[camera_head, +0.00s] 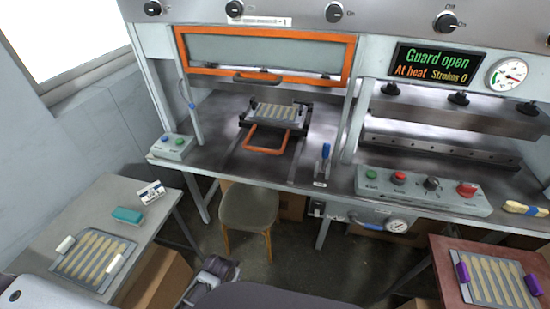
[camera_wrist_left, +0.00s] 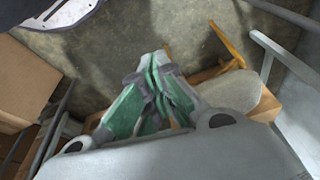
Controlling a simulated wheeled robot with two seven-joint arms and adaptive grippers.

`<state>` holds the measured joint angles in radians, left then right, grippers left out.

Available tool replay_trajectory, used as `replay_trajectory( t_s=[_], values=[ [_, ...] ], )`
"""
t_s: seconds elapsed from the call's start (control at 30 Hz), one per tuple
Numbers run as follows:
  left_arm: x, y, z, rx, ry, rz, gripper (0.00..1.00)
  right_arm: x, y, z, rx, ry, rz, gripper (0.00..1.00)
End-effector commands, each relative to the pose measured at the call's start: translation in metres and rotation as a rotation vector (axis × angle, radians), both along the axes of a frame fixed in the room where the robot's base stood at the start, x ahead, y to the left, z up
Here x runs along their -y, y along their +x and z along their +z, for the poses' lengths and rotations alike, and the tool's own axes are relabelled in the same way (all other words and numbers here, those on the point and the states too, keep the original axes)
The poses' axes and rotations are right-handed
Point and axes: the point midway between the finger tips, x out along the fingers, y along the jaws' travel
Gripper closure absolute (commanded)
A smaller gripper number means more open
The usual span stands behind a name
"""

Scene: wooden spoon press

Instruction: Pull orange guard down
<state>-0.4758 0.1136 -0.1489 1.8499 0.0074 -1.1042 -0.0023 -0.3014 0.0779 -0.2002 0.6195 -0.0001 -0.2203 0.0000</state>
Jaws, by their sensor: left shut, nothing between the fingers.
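The orange guard (camera_head: 264,38) is a wide orange frame around a clear panel, raised high on the front of the press at the upper middle of the head view. The display (camera_head: 437,62) reads "Guard open", "At heat" and "Strokes 0". In the left wrist view my left gripper (camera_wrist_left: 155,62) is shut and empty, with green-padded fingers together above the floor, well away from the guard. My right gripper is in neither view.
Under the guard is a tray (camera_head: 272,112) with an orange loop handle (camera_head: 268,139). A blue-topped lever (camera_head: 324,160) stands on the bench. A stool (camera_head: 248,208) stands before the press; it also shows in the left wrist view (camera_wrist_left: 232,92). Side tables (camera_head: 105,190) hold spoon trays.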

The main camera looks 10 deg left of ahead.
Motion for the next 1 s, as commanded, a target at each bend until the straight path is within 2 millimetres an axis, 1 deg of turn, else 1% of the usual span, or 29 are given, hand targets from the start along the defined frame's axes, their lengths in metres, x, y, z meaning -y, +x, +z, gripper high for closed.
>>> replay_trajectory(
  t_s=[0.03,0.27,0.47,0.57,0.6,0.7,0.97,1.0],
  values=[
    [0.0,0.006,0.015,0.015,-0.001,-0.002,1.0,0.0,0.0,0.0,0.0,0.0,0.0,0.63],
    [0.002,0.033,0.082,0.091,-0.012,-0.018,1.0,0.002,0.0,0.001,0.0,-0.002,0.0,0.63],
    [0.006,0.064,0.144,0.205,-0.027,-0.054,1.0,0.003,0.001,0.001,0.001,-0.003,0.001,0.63],
    [0.01,0.089,0.184,0.301,-0.041,-0.089,1.0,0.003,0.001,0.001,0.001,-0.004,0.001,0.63],
    [0.013,0.1,0.2,0.346,-0.047,-0.108,1.0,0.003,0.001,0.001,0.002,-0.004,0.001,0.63],
    [0.019,0.124,0.234,0.448,-0.062,-0.148,1.0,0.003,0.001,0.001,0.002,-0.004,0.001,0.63],
    [0.036,0.183,0.315,0.718,-0.103,-0.256,1.0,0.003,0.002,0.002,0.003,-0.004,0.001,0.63],
    [0.039,0.192,0.329,0.763,-0.111,-0.273,1.0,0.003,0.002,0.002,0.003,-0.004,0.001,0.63]
  ],
)
